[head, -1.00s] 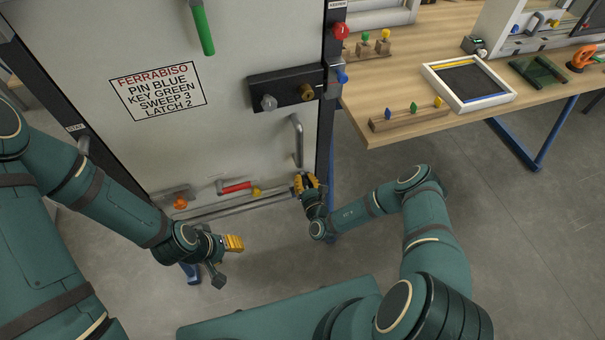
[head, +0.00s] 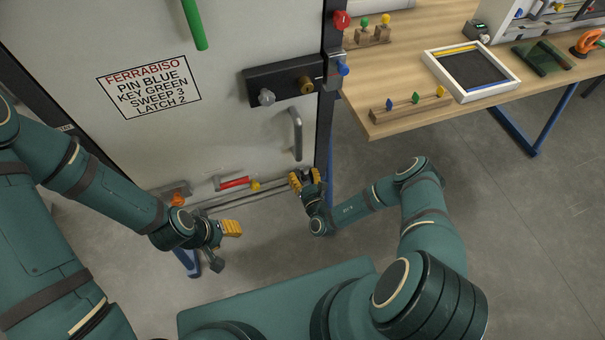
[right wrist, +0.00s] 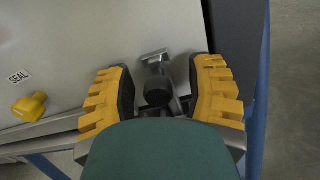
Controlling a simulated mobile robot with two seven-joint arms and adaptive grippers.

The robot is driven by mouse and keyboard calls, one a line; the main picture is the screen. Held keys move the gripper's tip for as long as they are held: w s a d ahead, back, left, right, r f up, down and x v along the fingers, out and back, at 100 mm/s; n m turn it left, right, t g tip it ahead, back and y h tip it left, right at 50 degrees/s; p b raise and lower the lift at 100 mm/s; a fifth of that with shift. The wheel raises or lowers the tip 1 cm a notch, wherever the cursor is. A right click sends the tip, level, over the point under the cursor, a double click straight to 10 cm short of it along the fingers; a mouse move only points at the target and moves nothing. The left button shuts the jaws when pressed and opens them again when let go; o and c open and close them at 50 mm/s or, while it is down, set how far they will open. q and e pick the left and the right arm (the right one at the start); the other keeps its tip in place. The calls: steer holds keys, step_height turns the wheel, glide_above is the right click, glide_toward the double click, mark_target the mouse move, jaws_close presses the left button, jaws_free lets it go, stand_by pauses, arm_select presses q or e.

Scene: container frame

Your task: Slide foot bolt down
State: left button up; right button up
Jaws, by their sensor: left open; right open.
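The foot bolt (right wrist: 158,88) is at the bottom right corner of the pale door (head: 215,135). In the right wrist view it shows a dark round knob below a small metal bracket. My right gripper (head: 306,178) is open, with its yellow fingers on either side of the knob in the right wrist view (right wrist: 162,92). I cannot tell whether they touch it. In the head view the gripper hides the bolt. My left gripper (head: 232,228) is open and empty, in front of the door's lower edge.
A red lever (head: 235,183) with a yellow knob (head: 254,186) and an orange knob (head: 178,199) sit low on the door. A vertical handle (head: 297,135) is above my right gripper. A wooden table (head: 400,60) stands at the right.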

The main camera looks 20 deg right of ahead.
steer(key=s, duration=1.2)
steer(key=shift+d, duration=0.2)
steer(key=shift+w, duration=0.1)
